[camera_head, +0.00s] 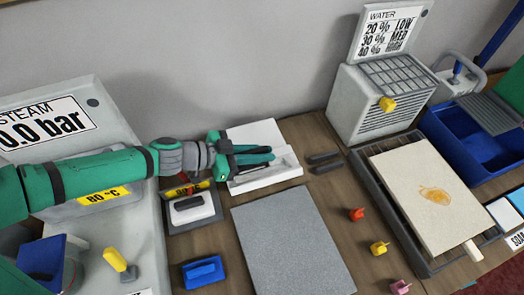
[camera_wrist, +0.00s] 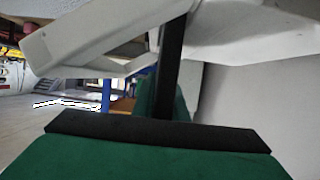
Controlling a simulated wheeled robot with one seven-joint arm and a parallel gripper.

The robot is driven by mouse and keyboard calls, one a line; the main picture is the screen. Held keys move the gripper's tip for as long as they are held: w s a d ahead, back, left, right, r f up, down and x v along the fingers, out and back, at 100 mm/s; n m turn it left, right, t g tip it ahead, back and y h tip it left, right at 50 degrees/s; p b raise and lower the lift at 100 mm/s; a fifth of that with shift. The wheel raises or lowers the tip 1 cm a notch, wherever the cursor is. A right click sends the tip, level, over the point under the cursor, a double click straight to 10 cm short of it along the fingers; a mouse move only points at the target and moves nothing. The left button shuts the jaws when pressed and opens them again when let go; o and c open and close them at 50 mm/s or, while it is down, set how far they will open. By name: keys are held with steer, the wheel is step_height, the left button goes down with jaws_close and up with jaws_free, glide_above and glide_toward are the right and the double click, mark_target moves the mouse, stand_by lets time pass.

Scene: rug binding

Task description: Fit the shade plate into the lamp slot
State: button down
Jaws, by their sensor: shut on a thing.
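My gripper (camera_head: 272,155) is at the end of my green arm, over a white, shallow, tray-like piece (camera_head: 266,179) at the middle of the bench. Its green fingers are close together. A white panel (camera_head: 262,132) shows just behind them. In the wrist view, a green finger with a black pad (camera_wrist: 160,133) fills the bottom, and a dark upright strip (camera_wrist: 168,65) rises behind it. A pale slab (camera_wrist: 85,35) crosses the upper left. What the jaws hold is mostly hidden; I take it to be the shade plate. I cannot make out the lamp slot.
Two dark bars (camera_head: 325,162) lie right of the white piece. A grey mat (camera_head: 292,243) lies in front. Small red (camera_head: 356,214), yellow (camera_head: 379,248) and pink pieces stand beside it. A pale board (camera_head: 428,192) on a dark tray and a blue tub (camera_head: 470,140) are at right.

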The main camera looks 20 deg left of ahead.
mark_target(262, 167)
steer(key=shift+f, duration=1.7)
steer(key=c, duration=1.7)
jaws_free()
steer(key=shift+a, duration=0.1)
steer(key=v, duration=0.7)
steer(key=shift+s+a, duration=0.1)
steer(key=shift+s, duration=0.05)
